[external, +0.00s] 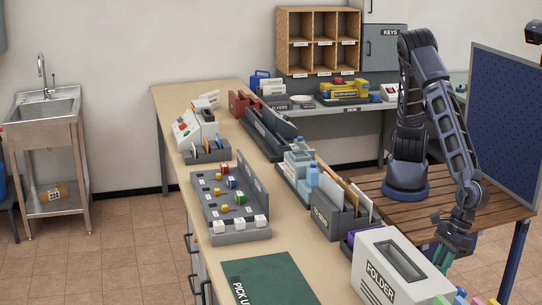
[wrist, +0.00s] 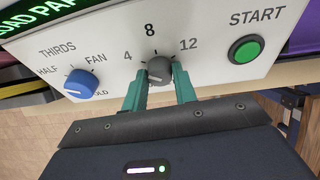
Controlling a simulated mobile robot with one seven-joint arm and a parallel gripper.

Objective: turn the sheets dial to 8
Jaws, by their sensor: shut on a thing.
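The sheets dial (wrist: 159,70) is a small grey knob on a white panel in the wrist view. The numbers 4, 8 and 12 are printed around it, with 8 at the top. A small light mark shows on its upper edge, roughly toward the 8; its exact angle is hard to read. My gripper (wrist: 160,84) has green fingers shut on the sides of the dial. In the external view my gripper (external: 444,258) is at the right side of the white folder machine (external: 384,292), and the dial is hidden there.
A blue knob (wrist: 81,84) marked thirds, half and fan sits left of the dial. A green START button (wrist: 245,50) is to its right. A grey file holder (external: 342,222) stands behind the folder machine. A green mat (external: 268,280) lies left of it.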

